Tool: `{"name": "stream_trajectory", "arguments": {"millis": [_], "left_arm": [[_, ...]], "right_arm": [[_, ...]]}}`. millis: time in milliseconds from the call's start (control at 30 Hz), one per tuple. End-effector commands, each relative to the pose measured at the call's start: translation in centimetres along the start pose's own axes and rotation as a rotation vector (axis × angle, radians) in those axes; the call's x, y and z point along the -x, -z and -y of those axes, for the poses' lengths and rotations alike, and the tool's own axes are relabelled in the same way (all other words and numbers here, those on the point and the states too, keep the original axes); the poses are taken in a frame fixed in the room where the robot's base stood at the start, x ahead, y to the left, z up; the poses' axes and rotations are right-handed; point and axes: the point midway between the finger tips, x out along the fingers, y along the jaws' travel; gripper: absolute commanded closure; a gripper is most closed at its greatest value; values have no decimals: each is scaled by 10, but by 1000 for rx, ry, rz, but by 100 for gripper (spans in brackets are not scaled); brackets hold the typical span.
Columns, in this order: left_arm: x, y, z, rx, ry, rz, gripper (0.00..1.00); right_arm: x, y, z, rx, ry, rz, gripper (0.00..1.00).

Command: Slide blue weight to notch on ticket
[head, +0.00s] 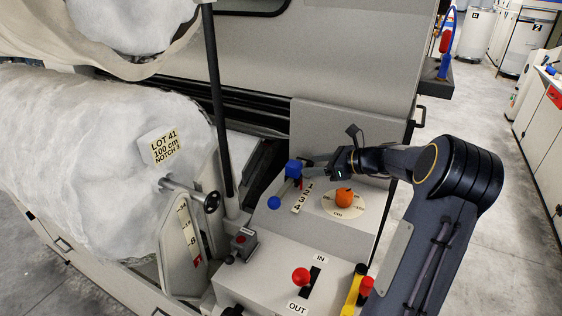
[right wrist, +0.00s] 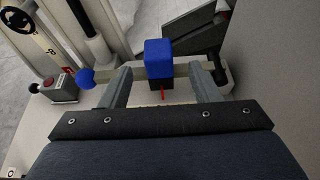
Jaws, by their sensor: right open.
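The blue weight (head: 293,168) is a block on a pale bar beside a numbered scale plate (head: 302,196) marked 1 to 4. In the right wrist view the blue weight (right wrist: 158,58) has a red pointer below it. A blue ball (head: 274,203) caps the bar's near end. The ticket (head: 162,148) on the white roll reads LOT 41, 100 cm, NOTCH 3. My right gripper (head: 306,168) is open at the weight. In the right wrist view its fingers (right wrist: 160,82) stand on either side of the block, with gaps. My left gripper is not in view.
An orange knob on a dial (head: 344,198) sits right of the scale. A red-knobbed lever (head: 301,276) between IN and OUT labels stands nearer. A small button box (head: 242,243) and a dark upright post (head: 217,100) are to the left.

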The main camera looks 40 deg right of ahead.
Motion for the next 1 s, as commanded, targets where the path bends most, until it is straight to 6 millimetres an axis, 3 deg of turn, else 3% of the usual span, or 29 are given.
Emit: {"name": "stream_trajectory", "arguments": {"millis": [400,600,833,1000], "left_arm": [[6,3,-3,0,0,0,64],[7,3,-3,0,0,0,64],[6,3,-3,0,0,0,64],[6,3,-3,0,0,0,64]], "right_arm": [[-62,-2,-2,3,-5,1,44],[-74,-1,-2,4,-3,0,44],[-74,-1,-2,5,-3,-1,44],[-74,-1,-2,5,-3,-1,66]]}}
